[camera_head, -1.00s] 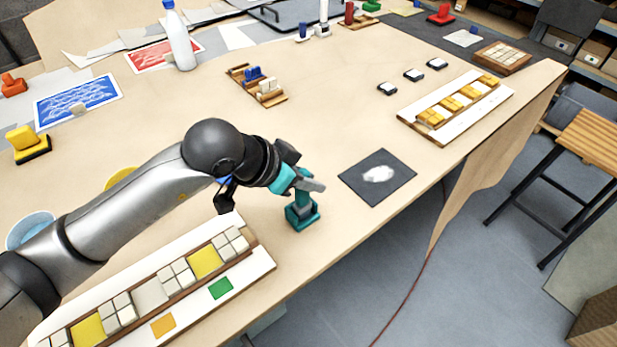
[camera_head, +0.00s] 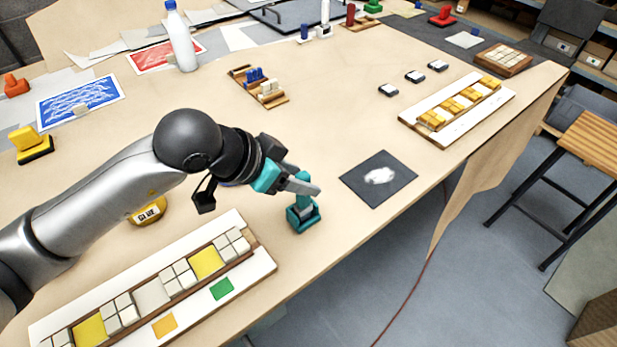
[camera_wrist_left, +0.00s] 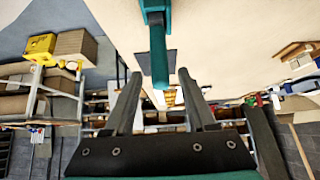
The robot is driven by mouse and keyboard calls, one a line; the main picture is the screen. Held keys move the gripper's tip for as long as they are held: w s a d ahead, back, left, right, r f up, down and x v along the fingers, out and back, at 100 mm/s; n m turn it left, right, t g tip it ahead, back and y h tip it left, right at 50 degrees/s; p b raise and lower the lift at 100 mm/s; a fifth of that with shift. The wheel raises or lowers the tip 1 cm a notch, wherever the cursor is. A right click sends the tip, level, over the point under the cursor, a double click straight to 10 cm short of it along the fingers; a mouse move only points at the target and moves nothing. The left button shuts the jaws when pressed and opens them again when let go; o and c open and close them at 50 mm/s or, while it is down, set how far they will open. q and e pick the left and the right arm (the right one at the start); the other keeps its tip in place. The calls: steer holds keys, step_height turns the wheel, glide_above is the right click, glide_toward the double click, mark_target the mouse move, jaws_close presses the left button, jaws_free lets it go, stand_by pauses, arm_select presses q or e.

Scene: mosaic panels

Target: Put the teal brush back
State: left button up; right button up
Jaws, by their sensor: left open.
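The teal brush (camera_head: 302,218) stands upright near the front edge of the table, its broad block down and its handle up. In the left wrist view the brush (camera_wrist_left: 158,45) comes in from the top, and its handle end reaches between the fingertips. My left gripper (camera_head: 308,187) is at the upper handle, with its fingers spread. In the left wrist view the two fingers (camera_wrist_left: 160,76) lie on either side of the handle end, with gaps. My right gripper is not in view.
A dark square pad with a white smear (camera_head: 352,181) lies right of the brush. A white panel with tiles (camera_head: 258,268) lies at front left. A yellow glue pot (camera_head: 150,212) sits behind my arm. A panel with yellow tiles (camera_head: 446,136) lies at right.

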arm_select(q)
steer(key=v, duration=0.8)
steer(key=shift+s, duration=0.1)
